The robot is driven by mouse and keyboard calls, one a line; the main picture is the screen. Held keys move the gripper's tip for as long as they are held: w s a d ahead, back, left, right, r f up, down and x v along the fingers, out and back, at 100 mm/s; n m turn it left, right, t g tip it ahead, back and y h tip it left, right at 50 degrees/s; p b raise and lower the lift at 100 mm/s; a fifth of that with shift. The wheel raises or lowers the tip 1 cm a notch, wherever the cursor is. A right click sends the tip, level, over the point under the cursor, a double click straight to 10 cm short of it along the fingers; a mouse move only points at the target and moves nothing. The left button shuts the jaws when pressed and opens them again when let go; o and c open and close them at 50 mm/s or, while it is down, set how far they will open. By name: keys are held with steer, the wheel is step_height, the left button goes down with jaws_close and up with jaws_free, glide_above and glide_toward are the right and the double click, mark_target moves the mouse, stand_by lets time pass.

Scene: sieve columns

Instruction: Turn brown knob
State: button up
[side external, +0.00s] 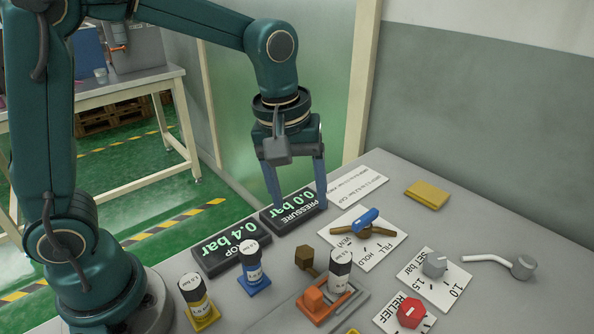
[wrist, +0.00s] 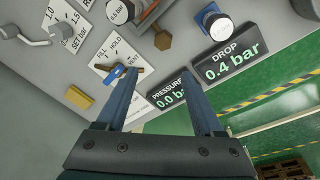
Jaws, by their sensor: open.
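A brown faceted knob (side external: 304,257) sits on the bench beside the orange-based unit, left of the fill/hold/vent plate in the side view. In the wrist view the brown knob (wrist: 162,39) is near the top centre, on a short stem, beyond my fingertips. My gripper (side external: 299,206) is open and empty, pointing down over the pressure display. Its two fingers (wrist: 160,77) are spread wide in the wrist view, apart from the knob. A brass-brown valve with a blue handle (side external: 367,217) sits on the fill/hold/vent plate (side external: 352,252), near one finger in the wrist view.
The pressure display (side external: 293,211) and drop display (side external: 231,247) lie at the bench edge, reading 0.0 and 0.4 bar. Black-and-white cylinders stand on yellow (side external: 202,311), blue (side external: 254,280) and orange bases. A red knob (side external: 411,312), grey knob (side external: 434,264) and yellow block (side external: 427,194) are to the right.

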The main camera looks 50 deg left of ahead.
steer(key=g, duration=0.2)
glide_above(305, 252)
steer(key=f, duration=0.4)
steer(key=shift+w+a+f, duration=0.15)
steer(key=shift+w+f, duration=0.05)
steer(key=shift+f, duration=0.2)
steer(key=shift+s+f, duration=0.2)
steer(key=shift+f, duration=2.7)
jaws_close()
